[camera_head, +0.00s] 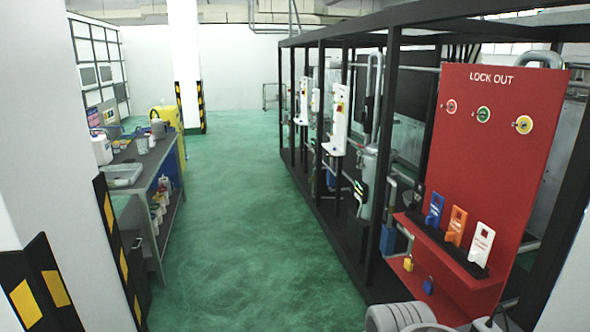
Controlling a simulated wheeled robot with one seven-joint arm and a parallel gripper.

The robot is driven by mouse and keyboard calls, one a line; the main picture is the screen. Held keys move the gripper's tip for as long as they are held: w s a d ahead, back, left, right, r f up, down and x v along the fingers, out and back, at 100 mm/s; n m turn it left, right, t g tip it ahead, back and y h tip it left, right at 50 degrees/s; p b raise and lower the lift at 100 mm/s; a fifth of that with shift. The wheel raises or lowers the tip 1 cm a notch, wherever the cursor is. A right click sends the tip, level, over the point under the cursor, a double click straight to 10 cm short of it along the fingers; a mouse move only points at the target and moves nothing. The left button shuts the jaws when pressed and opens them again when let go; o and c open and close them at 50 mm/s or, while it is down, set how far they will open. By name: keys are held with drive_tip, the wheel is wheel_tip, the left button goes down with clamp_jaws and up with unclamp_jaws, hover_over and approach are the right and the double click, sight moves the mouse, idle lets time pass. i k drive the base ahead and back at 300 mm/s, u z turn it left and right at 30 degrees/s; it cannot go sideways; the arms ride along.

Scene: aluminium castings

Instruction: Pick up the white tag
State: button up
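The white tag (481,243) stands on a dark ledge of the red lock out board (485,150), at the right of the head view. It is the rightmost of three tags, leans slightly and carries small print I cannot read. The orange tag (456,226) is just left of it and the blue tag (434,210) is further left. Nothing is touching the white tag from the front. Grey rounded parts of my arm show at the bottom edge, below the board. The fingers of my gripper are not in view.
A yellow padlock (408,264) and a blue padlock (428,286) hang below the red shelf. Black frame posts (392,130) stand beside the board. A cluttered workbench (150,165) and striped pillars are at left. The green floor (240,220) between is clear.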

sight(481, 247)
drive_tip(key=u, duration=0.5)
drive_tip(key=i, duration=2.1)
drive_tip(key=z, duration=1.55)
